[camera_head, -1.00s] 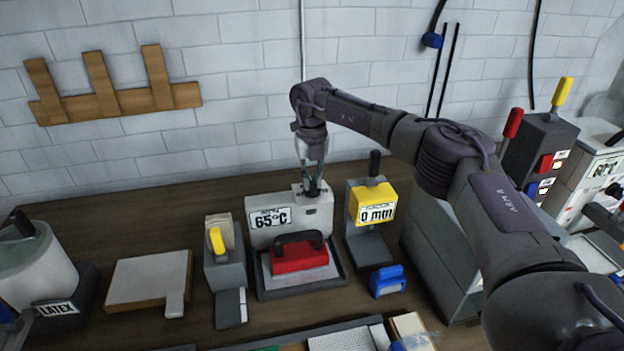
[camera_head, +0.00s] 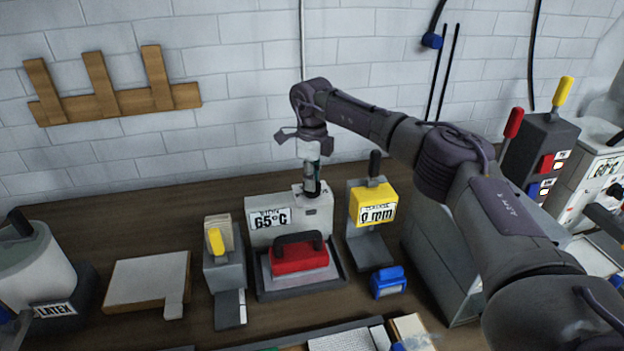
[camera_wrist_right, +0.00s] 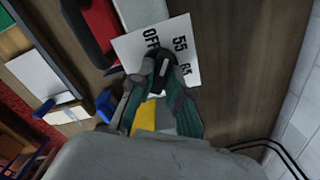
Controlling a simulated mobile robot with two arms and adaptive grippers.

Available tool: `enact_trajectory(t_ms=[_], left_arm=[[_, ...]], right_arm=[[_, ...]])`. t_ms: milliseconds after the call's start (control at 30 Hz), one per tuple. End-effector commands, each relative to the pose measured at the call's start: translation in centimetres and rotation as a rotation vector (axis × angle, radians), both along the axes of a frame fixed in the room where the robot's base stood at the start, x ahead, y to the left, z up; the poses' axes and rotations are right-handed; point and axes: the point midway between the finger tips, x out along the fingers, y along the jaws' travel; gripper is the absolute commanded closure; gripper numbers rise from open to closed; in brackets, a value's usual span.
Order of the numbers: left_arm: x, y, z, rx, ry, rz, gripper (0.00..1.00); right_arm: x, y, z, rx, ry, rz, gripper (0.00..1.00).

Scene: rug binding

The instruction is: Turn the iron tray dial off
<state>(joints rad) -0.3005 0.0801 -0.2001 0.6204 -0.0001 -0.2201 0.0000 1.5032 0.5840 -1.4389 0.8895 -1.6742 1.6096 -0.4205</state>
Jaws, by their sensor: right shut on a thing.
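The iron tray (camera_head: 340,271) stands on the bench in the head view, with a red iron (camera_head: 300,260) on it. Its grey back box (camera_head: 318,222) shows 65°C. In the wrist view its dial plate (camera_wrist_right: 139,46) carries the marks OFF, 55 and a partly covered one. The black dial (camera_wrist_right: 161,55) sits between my right fingertips. My right gripper (camera_head: 312,188) points down onto the top of the box; it also shows in the wrist view (camera_wrist_right: 162,72), shut on the dial. The dial's exact pointing is hard to tell. My left gripper is not in view.
A yellow 0 min timer (camera_head: 367,207) with a black lever stands close right of the box. A grey holder with a yellow handle (camera_head: 216,240) stands left. A blue object (camera_head: 388,281) lies front right. Bare bench shows behind the box.

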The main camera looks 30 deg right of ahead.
Motion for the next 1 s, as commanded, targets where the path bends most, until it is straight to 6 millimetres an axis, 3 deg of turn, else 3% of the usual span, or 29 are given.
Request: enact_trajectory(t_ms=[500,1000], left_arm=[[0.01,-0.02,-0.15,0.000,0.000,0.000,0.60],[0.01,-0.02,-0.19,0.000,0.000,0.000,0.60]], right_arm=[[0.11,0.02,0.17,0.001,-0.005,0.438,1.00],[0.12,0.04,0.20,0.001,-0.006,0.607,1.00]])
